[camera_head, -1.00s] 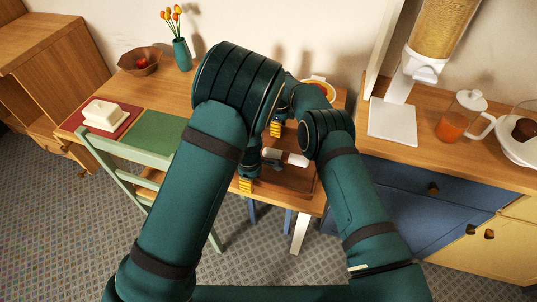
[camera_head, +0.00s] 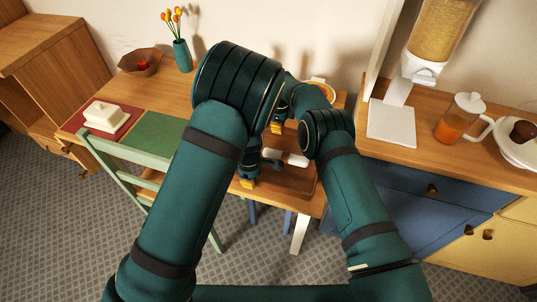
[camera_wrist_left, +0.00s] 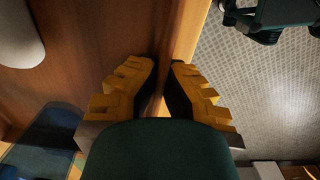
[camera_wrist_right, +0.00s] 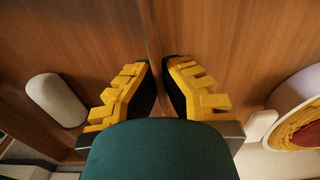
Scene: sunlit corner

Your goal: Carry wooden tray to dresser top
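The wooden tray (camera_head: 300,181) lies on the wooden table, with a white rounded object (camera_head: 296,159) on it. My arms hide part of it. My left gripper (camera_head: 248,183) is at the tray's near-left side; in the left wrist view its fingers (camera_wrist_left: 163,75) straddle the rim and look closed on it. My right gripper (camera_head: 277,128) is at the far side; in the right wrist view its fingers (camera_wrist_right: 156,72) pinch the thin tray wall (camera_wrist_right: 152,30). The dresser (camera_head: 405,195), with blue and yellow drawers and a wooden top, stands right of the table.
The dresser top holds a grain dispenser (camera_head: 432,55), a glass jug (camera_head: 460,120) and a white dish (camera_head: 515,150). A plate (camera_head: 322,88) is behind the tray. A bowl (camera_head: 140,62), vase (camera_head: 182,55) and butter dish (camera_head: 104,115) are on the table. A green chair (camera_head: 130,185) stands in front.

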